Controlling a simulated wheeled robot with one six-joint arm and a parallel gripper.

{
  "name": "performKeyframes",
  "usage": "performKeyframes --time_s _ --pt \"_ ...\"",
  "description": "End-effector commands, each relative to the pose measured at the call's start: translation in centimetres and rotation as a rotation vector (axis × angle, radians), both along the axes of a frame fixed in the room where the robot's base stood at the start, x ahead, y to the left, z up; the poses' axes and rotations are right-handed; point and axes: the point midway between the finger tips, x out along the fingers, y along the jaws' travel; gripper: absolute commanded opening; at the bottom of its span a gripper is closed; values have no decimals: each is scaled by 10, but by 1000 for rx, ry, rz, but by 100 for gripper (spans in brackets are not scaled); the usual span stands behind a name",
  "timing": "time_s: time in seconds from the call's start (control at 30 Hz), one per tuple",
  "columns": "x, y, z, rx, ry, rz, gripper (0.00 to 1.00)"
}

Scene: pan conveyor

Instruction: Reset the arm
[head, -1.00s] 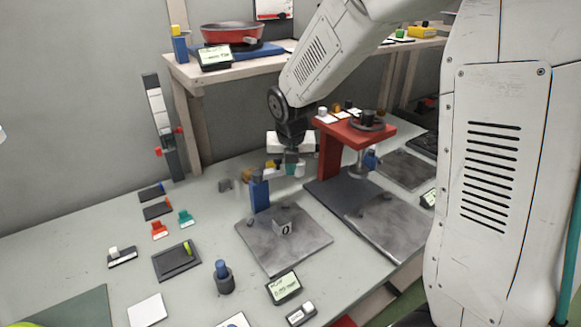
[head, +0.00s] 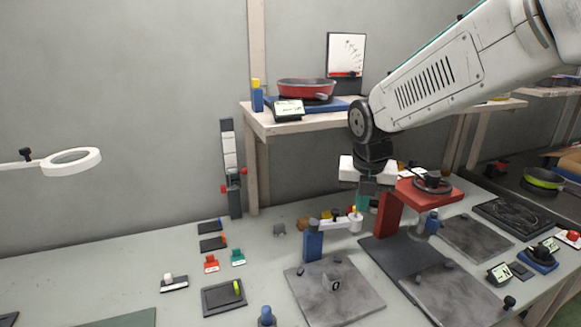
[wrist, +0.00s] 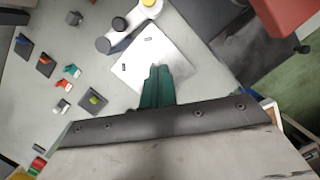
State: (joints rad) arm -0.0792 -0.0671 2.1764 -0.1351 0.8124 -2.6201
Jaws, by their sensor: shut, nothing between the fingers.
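My gripper (head: 366,200) hangs from my white arm, pointing down above the workbench, to the left of the red stand. In the wrist view its green fingers (wrist: 157,85) are together with nothing between them. Below it in the head view stands a small blue post with a white arm (head: 335,224) at the back of a grey metal plate (head: 350,305). In the wrist view that plate lies beyond the fingertips. The gripper appears apart from these things, though its tips partly overlap the clutter behind in the head view.
A red stand (head: 387,213) is close to the right of my gripper. A raised shelf (head: 262,123) at the back holds a red pan (head: 306,91). Small coloured blocks and a dark tray (head: 223,299) lie on the left of the bench (head: 120,262). A lamp ring (head: 72,161) is at far left.

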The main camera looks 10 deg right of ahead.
Motion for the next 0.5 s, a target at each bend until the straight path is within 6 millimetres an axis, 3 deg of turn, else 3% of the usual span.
performKeyframes --time_s 0.13,0.23,0.5 --pt "-4 0 -1 41 4 -191 0" --pt "-17 0 -9 86 31 -445 0" --pt "-78 -4 -7 190 52 -1254 0"
